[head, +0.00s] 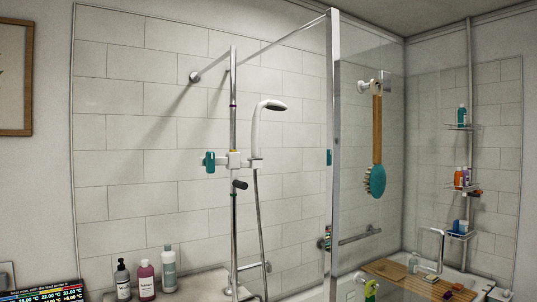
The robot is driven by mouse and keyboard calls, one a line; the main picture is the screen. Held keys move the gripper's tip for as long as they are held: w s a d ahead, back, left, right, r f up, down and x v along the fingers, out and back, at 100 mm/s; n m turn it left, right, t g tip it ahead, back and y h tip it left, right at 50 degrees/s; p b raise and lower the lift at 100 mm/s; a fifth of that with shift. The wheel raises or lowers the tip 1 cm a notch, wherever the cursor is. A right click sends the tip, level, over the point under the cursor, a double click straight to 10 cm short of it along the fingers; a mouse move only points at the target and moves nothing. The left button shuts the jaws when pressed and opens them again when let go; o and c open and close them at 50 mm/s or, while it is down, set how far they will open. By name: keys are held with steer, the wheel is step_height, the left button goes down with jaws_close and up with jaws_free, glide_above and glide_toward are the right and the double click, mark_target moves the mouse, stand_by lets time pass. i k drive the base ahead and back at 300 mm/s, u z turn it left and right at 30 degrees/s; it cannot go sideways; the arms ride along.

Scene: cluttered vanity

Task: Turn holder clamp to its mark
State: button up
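The holder clamp (234,160) is white and sits on a vertical chrome rail (233,125). A teal knob (210,162) sticks out on its left side. A white hand shower (268,106) stands upright in the holder on its right, with its head pointing right and its hose hanging below. A dark purple band (233,105) is on the rail well above the clamp. A small yellowish band shows just above the clamp. Which mark belongs to the clamp I cannot tell. My gripper is not in view.
A glass panel with a metal edge post (333,150) stands right of the rail. A teal-headed brush (375,180) hangs there. Several bottles (146,280) stand below left of the rail. A dark cylindrical fitting (240,184) juts out below the clamp. A wooden bath tray (400,277) lies lower right.

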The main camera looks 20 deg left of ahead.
mark_target(209, 162)
steer(key=u, duration=0.3)
steer(key=i, duration=0.6)
steer(key=u, duration=0.35)
steer(key=k, duration=0.75)
steer(key=u, duration=0.2)
steer(key=i, duration=0.7)
